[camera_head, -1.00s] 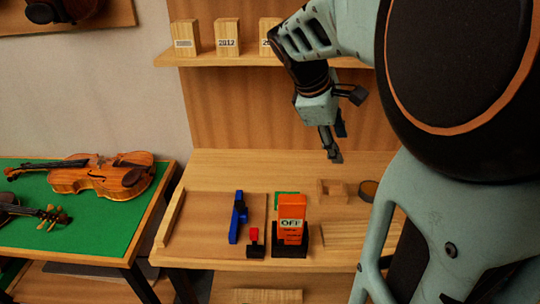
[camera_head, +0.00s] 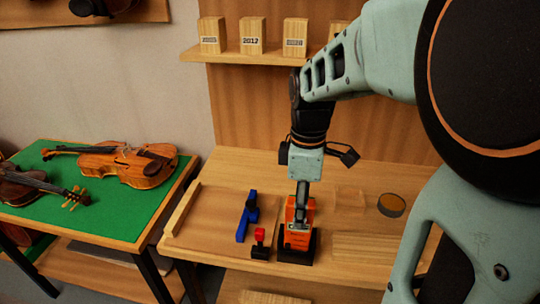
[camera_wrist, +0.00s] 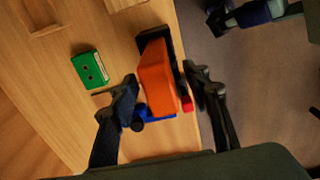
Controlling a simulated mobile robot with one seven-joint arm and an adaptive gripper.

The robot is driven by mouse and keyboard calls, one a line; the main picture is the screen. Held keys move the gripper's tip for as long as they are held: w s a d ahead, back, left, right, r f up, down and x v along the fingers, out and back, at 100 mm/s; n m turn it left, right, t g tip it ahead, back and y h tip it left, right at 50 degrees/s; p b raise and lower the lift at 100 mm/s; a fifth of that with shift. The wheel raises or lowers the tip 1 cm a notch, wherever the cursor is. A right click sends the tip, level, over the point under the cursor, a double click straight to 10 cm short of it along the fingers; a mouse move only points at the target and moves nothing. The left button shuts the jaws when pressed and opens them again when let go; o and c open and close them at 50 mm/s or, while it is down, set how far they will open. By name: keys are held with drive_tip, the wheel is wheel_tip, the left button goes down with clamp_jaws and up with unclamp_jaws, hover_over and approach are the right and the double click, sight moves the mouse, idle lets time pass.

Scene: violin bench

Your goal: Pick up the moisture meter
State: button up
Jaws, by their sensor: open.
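The moisture meter (camera_head: 299,239) is an orange device standing in a black holder (camera_head: 296,256) near the front edge of the bench. My gripper (camera_head: 300,220) is directly over it in the head view and covers part of its front. In the wrist view the orange meter (camera_wrist: 156,72) lies between the two spread fingers of my gripper (camera_wrist: 162,90). The fingers are open, and I cannot tell whether either one touches the meter.
A green box (camera_wrist: 90,69) lies nearby. A round dark-rimmed tin (camera_head: 391,205) sits to the right. Violins rest on a green table (camera_head: 122,216) at left.

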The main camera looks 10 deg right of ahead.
sight(299, 240)
wheel_tip(299, 240, down, 5)
drive_tip(key=shift+f, duration=0.1)
drive_tip(key=shift+c, duration=0.4)
drive_tip(key=shift+w, duration=0.1)
clamp_jaws()
